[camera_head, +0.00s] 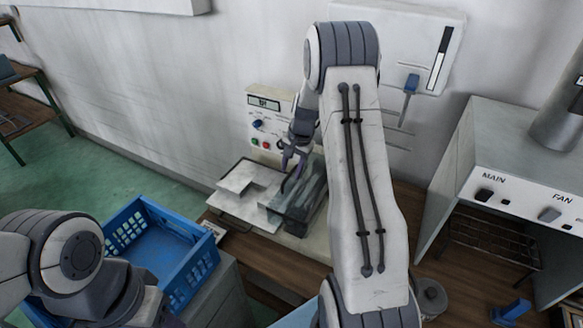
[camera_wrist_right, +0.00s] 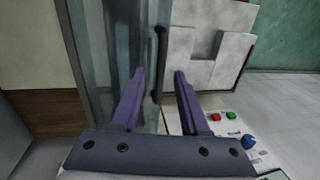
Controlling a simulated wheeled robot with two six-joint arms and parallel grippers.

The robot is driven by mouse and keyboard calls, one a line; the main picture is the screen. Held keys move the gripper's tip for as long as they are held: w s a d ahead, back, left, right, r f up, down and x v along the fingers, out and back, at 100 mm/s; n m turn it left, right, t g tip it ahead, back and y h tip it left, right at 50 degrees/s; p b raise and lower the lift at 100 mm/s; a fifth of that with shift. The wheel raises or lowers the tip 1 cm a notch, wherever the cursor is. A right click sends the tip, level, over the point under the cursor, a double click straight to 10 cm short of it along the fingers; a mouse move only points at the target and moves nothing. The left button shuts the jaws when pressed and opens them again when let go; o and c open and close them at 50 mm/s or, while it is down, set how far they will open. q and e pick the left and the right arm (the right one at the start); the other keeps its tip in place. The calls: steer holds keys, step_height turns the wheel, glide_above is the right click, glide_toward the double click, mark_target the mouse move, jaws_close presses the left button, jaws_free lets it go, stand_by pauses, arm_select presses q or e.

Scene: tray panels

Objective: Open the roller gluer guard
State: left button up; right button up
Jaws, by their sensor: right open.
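The roller gluer's guard (camera_head: 309,197) is a see-through, greyish box cover on the machine on the bench. It looks lowered over the rollers, which are hard to make out. In the right wrist view the clear guard (camera_wrist_right: 118,45) fills the upper left, with a dark handle bar (camera_wrist_right: 160,55) along its edge.
Pale panels (camera_head: 240,192) lie on the machine's left side. A control panel (camera_head: 262,122) with a blue knob and red and green buttons stands behind. A blue crate (camera_head: 188,270) is at lower left. A grey cabinet marked MAIN and FAN (camera_head: 505,190) stands right.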

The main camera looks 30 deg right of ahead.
jaws_close()
stand_by(1.4)
